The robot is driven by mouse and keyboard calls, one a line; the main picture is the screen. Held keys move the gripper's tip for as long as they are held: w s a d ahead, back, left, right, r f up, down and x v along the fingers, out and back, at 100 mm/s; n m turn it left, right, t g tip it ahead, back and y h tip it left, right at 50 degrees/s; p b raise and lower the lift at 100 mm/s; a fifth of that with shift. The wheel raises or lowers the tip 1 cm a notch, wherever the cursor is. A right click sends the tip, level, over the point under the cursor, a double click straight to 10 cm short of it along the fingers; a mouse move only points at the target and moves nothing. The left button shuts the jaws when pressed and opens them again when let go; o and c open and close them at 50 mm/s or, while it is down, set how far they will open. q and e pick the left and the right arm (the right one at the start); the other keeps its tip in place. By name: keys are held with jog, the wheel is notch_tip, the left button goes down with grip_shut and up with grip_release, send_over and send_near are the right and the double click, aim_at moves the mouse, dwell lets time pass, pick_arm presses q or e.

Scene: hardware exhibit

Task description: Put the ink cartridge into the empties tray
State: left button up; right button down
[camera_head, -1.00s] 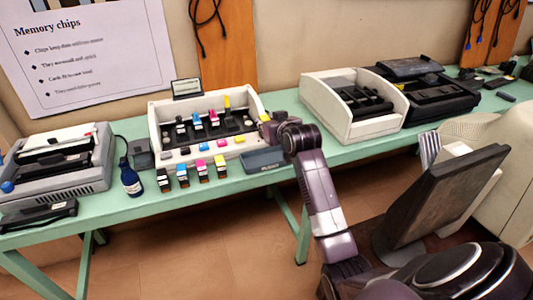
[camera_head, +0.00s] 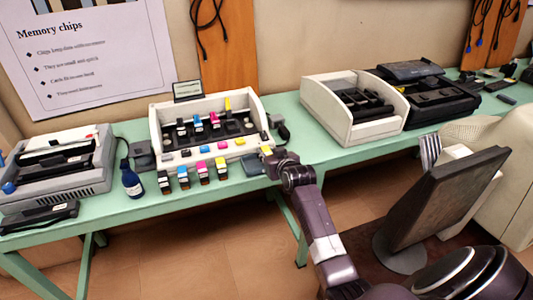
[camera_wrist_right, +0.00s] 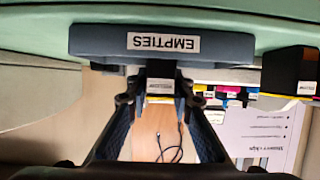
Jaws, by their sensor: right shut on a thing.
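My right gripper (camera_head: 268,154) is at the right end of the dark blue empties tray (camera_head: 251,165), which it partly covers in the head view. In the right wrist view, which looks upside down, the fingers (camera_wrist_right: 159,101) are shut on a dark ink cartridge (camera_wrist_right: 160,85) with a pale label and a yellowish part. The tray's labelled front wall (camera_wrist_right: 100,43) is close to the cartridge there. I cannot tell whether the cartridge touches the tray. The head view hides the cartridge behind the gripper. My left gripper is not in view.
Several coloured cartridges (camera_head: 202,173) stand left of the tray on the green table (camera_head: 115,218). Behind them is an open cream printer (camera_head: 157,120). A blue bottle (camera_head: 131,185) stands further left. An open cream case (camera_head: 341,122) is to the right. A black cartridge (camera_wrist_right: 290,72) shows in the wrist view.

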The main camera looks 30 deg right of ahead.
jog(key=shift+f, duration=0.1)
jog(key=c, duration=1.7)
grip_release()
